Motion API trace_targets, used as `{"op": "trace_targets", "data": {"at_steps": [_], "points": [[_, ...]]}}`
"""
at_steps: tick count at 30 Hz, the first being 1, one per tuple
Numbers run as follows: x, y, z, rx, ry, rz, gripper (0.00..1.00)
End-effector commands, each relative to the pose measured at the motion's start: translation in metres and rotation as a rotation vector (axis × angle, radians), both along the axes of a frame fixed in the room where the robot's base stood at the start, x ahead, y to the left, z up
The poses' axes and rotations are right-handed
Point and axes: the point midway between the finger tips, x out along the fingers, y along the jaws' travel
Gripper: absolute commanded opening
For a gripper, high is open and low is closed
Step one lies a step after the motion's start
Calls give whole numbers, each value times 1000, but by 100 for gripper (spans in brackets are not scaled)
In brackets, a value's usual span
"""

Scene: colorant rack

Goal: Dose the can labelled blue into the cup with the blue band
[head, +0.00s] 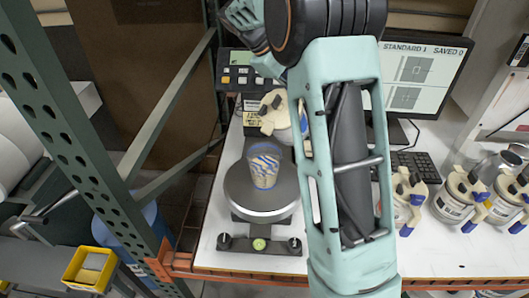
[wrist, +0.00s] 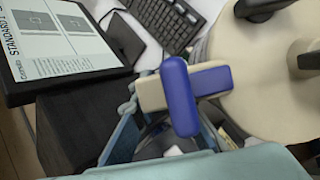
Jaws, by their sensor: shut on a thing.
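The clear cup with the blue band (head: 264,165) stands upright on the round plate of a scale (head: 262,207). A can with a cream lid and dark fittings (head: 279,115) is held up behind and slightly right of the cup, partly hidden by my arm. My gripper (head: 268,66) is shut on this can; its fingers are mostly hidden in the head view. In the wrist view the can's cream lid (wrist: 262,75) fills the right side, with a blue spout piece (wrist: 179,97) at its edge. I cannot read the can's label.
Several similar cans with cream lids (head: 457,193) stand on the white table at right. A monitor (head: 420,75) and keyboard (head: 415,165) are behind my arm. A green rack post (head: 75,125) rises at left. A yellow bin (head: 90,268) sits lower left.

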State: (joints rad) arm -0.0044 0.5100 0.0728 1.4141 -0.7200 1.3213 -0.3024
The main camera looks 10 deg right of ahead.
Motion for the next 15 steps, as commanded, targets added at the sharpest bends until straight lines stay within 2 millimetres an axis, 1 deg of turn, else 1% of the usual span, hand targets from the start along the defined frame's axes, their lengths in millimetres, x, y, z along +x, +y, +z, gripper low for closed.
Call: {"op": "trace_targets", "data": {"at_steps": [1, 15], "points": [[0, 0, 3, -4, -4, 1, 0], [-2, 2, 10, -22, -20, 0, 0]]}}
